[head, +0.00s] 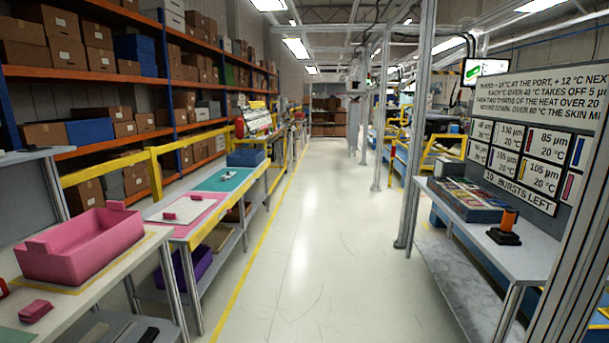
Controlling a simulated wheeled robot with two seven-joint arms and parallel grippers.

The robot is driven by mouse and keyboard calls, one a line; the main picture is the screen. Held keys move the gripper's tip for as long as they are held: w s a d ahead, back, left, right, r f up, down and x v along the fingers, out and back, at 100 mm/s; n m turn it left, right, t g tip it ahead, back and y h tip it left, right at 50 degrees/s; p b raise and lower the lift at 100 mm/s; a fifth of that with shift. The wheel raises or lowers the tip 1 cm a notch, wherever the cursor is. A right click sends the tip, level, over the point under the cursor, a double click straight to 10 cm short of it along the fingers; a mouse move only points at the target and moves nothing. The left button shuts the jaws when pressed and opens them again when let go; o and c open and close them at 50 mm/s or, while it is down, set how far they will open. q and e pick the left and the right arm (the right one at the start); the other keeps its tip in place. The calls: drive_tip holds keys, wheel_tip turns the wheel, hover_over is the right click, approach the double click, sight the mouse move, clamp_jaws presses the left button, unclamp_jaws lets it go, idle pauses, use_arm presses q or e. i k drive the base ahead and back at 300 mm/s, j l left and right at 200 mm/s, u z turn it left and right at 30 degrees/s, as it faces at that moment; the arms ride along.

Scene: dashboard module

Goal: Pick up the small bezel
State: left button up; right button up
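I cannot tell for certain which thing is the small bezel. A small pale piece (228,175) lies on the teal mat (210,182) on the left-hand bench. A small pink block (169,216) lies on the pale sheet on the pink mat (208,208) nearer me. A larger pink block (36,311) lies on the nearest left table, in front of a pink bin (82,245). Neither of my grippers is in view.
A clear aisle floor (300,230) runs ahead between the benches. On the right, a bench (480,240) carries a tray of coloured parts (470,197) and an orange-and-black device (507,228) below a text board (540,95). A blue bin (245,157) stands at the left bench's far end.

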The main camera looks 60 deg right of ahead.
sight(223, 178)
drive_tip(key=z, duration=1.4)
drive_tip(key=i+l+z, duration=0.2)
drive_tip(key=i, duration=0.2)
drive_tip(key=i+l+z, duration=0.2)
drive_tip(key=i, duration=0.15)
drive_tip(key=i+z, duration=0.3)
drive_tip(key=i, duration=2.75)
